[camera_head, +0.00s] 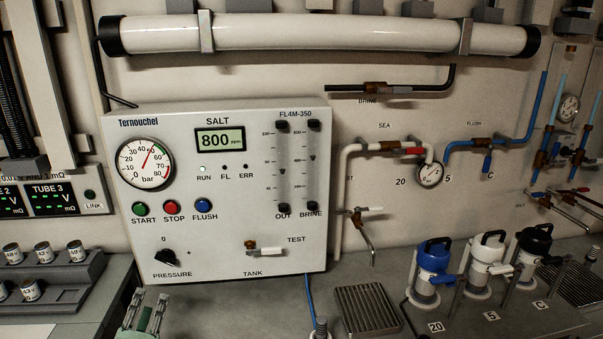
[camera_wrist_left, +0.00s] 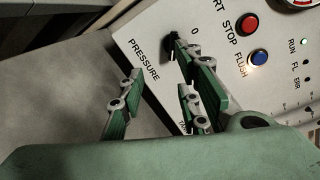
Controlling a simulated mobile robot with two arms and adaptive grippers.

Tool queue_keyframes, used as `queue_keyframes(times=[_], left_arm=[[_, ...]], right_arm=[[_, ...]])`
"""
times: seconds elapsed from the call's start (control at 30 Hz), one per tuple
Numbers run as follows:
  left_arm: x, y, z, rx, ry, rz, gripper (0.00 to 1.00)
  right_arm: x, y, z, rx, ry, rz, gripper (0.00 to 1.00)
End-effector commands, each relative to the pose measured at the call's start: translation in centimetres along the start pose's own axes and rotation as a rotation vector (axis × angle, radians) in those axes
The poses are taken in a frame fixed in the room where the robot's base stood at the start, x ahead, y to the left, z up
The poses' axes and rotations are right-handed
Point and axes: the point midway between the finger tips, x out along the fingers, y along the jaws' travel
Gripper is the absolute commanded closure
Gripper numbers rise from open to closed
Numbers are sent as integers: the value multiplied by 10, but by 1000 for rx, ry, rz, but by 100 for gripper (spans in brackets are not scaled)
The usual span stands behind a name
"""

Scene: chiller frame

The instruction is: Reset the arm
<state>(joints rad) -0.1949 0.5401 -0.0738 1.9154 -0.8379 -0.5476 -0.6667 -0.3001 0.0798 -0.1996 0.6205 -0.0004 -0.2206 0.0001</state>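My left gripper (camera_head: 152,300) shows at the bottom left of the head view, in front of the white control panel (camera_head: 225,240) and below its black pressure knob (camera_head: 165,257). In the left wrist view the green and grey fingers of the left gripper (camera_wrist_left: 160,75) stand apart with nothing between them. The pressure knob (camera_wrist_left: 170,38) shows there just beyond the right-hand fingertip; whether they touch cannot be told. My right gripper is in neither view.
The START (camera_head: 139,209), STOP (camera_head: 171,208) and FLUSH (camera_head: 203,206) buttons sit above the knob. A tank valve handle (camera_head: 270,251) juts from the panel. A stepped rack (camera_head: 60,275) with small jars stands left. Filter housings (camera_head: 434,262) and a drain grate (camera_head: 368,310) are right.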

Motion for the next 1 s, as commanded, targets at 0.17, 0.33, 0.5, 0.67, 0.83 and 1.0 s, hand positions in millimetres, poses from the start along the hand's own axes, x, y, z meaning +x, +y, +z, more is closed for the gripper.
queue_keyframes(times=[0.17,0.33,0.5,0.67,0.83,1.0], left_arm=[[-80,63,-40,-585,-87,359,69],[-169,102,-87,-999,-186,719,69],[-233,111,-120,-1203,-252,962,69],[-282,109,-143,-1324,-303,1143,69],[-330,100,-161,-1415,-350,1320,69],[-317,135,-180,-1398,-361,1329,69]], right_arm=[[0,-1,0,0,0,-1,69],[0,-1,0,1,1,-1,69],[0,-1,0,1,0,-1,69],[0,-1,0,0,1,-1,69],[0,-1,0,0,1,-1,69],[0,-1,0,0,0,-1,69]])
